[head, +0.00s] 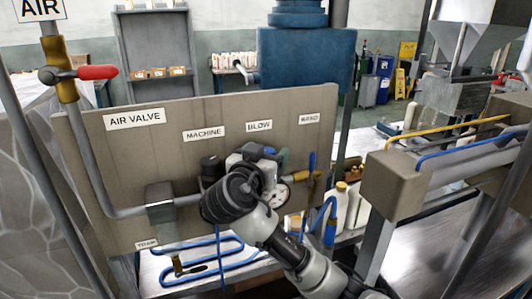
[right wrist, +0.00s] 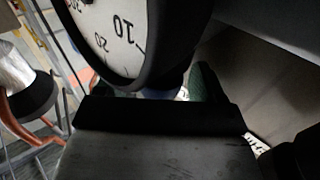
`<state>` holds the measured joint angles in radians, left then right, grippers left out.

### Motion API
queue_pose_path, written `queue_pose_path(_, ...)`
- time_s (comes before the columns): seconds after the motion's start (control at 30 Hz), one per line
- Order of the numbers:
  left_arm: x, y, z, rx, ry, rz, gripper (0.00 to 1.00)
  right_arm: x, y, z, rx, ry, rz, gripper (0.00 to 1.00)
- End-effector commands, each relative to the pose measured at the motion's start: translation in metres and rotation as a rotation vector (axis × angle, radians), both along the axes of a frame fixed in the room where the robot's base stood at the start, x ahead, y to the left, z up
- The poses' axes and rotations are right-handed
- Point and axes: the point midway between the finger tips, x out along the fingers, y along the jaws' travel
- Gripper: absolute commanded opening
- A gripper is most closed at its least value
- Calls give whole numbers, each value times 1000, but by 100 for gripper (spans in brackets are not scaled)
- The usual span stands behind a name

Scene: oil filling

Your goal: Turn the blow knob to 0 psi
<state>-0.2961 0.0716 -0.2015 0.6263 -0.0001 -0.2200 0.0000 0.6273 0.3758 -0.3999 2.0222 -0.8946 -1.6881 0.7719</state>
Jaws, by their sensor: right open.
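The board carries a BLOW label (head: 259,125), with a regulator below it mostly hidden behind my right gripper (head: 250,160). I cannot make out the blow knob itself clearly. A round white pressure gauge (head: 282,194) shows just right of my wrist. My left gripper is not in view.
A MACHINE label (head: 204,132) and a black knob (head: 211,166) are to the left. A pipe with a red-handled valve (head: 97,72) stands at the far left. White bottles (head: 347,207) stand right of the regulators.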

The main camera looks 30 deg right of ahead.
Motion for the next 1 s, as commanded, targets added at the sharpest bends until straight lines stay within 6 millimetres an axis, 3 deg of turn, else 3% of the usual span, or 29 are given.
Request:
queue_pose_path(0.07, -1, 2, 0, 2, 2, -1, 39, 0, 0, 0, 0, 0, 0, 69)
queue_pose_path(0.4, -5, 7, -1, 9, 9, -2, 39, 0, 0, 0, 0, 0, 0, 20)
queue_pose_path(0.67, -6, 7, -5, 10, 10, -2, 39, -1, 0, -2, 3, -2, 33, 20)
queue_pose_path(1.0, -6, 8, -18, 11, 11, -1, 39, -1, 0, -2, 4, -3, 236, 20)
